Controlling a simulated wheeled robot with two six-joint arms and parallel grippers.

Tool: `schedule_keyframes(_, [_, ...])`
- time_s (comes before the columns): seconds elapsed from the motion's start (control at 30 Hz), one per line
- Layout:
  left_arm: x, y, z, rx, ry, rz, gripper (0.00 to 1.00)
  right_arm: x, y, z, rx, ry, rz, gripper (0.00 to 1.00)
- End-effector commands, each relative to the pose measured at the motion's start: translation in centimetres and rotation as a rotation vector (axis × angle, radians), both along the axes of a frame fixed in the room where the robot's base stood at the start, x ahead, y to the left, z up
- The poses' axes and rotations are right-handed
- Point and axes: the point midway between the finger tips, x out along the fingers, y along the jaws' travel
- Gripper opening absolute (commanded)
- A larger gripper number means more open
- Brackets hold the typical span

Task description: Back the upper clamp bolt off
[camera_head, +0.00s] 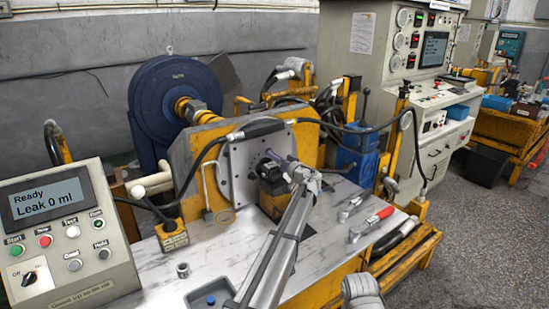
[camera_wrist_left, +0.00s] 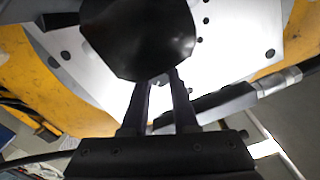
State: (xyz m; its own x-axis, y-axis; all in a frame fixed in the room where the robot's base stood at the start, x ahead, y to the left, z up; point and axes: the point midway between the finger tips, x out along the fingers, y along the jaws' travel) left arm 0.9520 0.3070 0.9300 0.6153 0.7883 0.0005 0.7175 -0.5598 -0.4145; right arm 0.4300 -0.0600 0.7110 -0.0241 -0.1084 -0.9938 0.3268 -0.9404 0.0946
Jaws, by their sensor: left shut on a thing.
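The black hydraulic motor (camera_head: 270,186) sits against the upright grey mounting plate (camera_head: 240,168) on the bench. My left gripper (camera_head: 297,170) reaches in from the lower middle to the motor's upper right side. A slim bluish-grey shaft at the gripper runs toward the plate; I take it for the upper clamp bolt (camera_head: 277,158). In the left wrist view my two fingers (camera_wrist_left: 161,100) are close together below a large black rounded shape, which hides what they grip. The bolt's head and its seat cannot be made out. My right gripper does not show.
A control box (camera_head: 95,225) reading "Leak 0 ml" stands at left. Black hoses arch over the plate.

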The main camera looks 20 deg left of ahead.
Motion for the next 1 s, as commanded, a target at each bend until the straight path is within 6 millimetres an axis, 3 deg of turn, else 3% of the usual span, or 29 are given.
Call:
schedule_keyframes(0.73, [-0.03, 0.06, -0.05, -0.049, -0.061, 0.002, 0.00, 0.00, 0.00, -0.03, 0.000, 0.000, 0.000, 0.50])
schedule_keyframes(0.77, [-0.03, 0.06, -0.05, -0.049, -0.061, 0.002, 0.29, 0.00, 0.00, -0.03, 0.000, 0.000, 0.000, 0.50])
schedule_keyframes(1.0, [-0.01, 0.02, -0.03, -0.048, -0.061, 0.001, 0.56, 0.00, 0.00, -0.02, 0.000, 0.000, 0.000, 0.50])
